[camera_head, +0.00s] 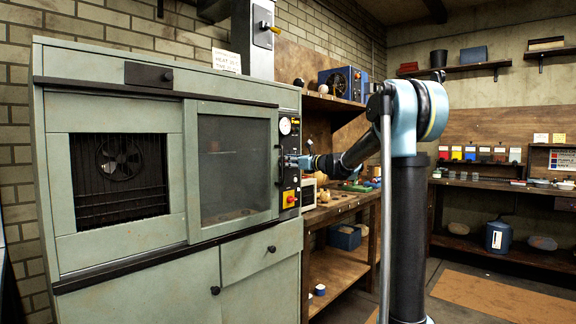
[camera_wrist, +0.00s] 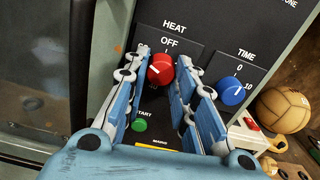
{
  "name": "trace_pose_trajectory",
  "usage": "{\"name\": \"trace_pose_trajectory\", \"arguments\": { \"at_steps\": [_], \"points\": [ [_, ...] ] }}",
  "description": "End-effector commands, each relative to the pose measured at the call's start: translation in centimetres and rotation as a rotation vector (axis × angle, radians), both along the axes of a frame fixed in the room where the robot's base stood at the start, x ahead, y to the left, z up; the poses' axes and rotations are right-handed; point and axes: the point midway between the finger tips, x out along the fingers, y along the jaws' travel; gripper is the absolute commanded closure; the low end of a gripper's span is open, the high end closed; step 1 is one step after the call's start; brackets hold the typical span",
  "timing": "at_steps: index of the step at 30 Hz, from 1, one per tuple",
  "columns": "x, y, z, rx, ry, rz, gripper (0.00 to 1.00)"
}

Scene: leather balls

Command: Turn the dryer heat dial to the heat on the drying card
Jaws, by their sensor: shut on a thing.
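The grey-green dryer cabinet (camera_head: 130,231) stands at the left in the head view, with a black control panel (camera_head: 289,130) on its right edge. The red heat dial (camera_wrist: 159,68) shows in the wrist view under the words HEAT and OFF. Its white mark lies slanted toward the upper left. My gripper (camera_wrist: 165,74) has its blue fingers on either side of the dial and is shut on it. In the head view my gripper (camera_head: 291,161) is at the panel and hides the dial. A white card (camera_head: 227,61) stands on top of the dryer; its writing is too small to read surely.
A red-and-yellow switch (camera_head: 290,199) is lower on the panel. A leather ball (camera_wrist: 284,110) lies close to the panel's right. A black door handle (camera_head: 280,165) stands left of the panel.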

Motion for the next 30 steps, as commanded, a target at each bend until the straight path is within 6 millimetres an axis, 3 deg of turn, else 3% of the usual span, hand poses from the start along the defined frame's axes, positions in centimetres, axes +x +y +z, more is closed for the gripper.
{"name": "trace_pose_trajectory", "arguments": {
  "at_steps": [30],
  "points": [
    [0.31,-0.32,0.13,-0.567,-0.725,-0.005,0.99]
  ]
}}
